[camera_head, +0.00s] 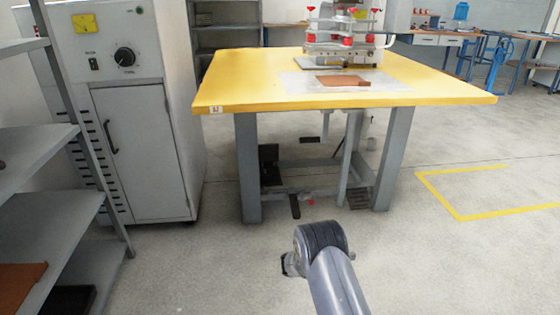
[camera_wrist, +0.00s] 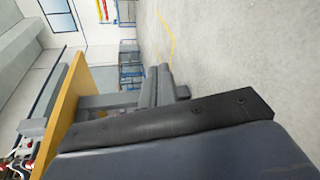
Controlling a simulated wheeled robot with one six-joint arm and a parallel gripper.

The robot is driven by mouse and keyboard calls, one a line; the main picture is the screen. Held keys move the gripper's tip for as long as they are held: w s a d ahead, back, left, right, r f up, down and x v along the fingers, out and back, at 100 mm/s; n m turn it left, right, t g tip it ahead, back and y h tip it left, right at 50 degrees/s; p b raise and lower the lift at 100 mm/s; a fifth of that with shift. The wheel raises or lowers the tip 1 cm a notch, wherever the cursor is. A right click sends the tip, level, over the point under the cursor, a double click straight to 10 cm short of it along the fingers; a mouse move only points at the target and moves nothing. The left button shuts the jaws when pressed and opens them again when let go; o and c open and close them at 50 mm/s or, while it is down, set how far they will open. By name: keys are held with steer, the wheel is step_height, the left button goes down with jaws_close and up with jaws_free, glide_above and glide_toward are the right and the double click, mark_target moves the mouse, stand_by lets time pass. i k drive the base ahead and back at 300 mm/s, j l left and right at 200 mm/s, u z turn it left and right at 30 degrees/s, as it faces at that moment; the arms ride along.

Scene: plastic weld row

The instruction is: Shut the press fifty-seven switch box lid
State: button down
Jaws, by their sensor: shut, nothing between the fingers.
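I cannot make out the switch box lid of press fifty-seven in either view. A press (camera_head: 345,45) with red knobs stands at the back of a yellow-topped table (camera_head: 235,85). A small tag (camera_head: 216,109) sits on the table's front left edge, too small to read surely. My gripper (camera_wrist: 160,125) appears as a dark bolted bar across the wrist view, shut and empty, clear of the table. In the head view my arm hides most of it. The table shows sideways in the wrist view (camera_wrist: 72,90).
A tall grey cabinet (camera_head: 130,150) with a closed door and a black dial stands left of the table. Grey shelving (camera_head: 25,115) fills the left edge. Brown sheets (camera_head: 342,80) lie before the press. Open floor (camera_head: 440,265) lies to the right, with yellow line markings.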

mark_target(268, 152)
steer(key=i+j+u, duration=0.2)
steer(key=i, duration=0.2)
steer(key=i+j+u, duration=0.2)
steer(key=i, duration=0.2)
steer(key=i+j+u, duration=0.2)
steer(key=i, duration=0.2)
steer(key=i+j, duration=0.1)
steer(key=i, duration=0.6)
steer(key=i+j+z, duration=0.3)
steer(key=i, duration=0.2)
steer(key=i+j+z, duration=0.3)
steer(key=i+j, duration=0.15)
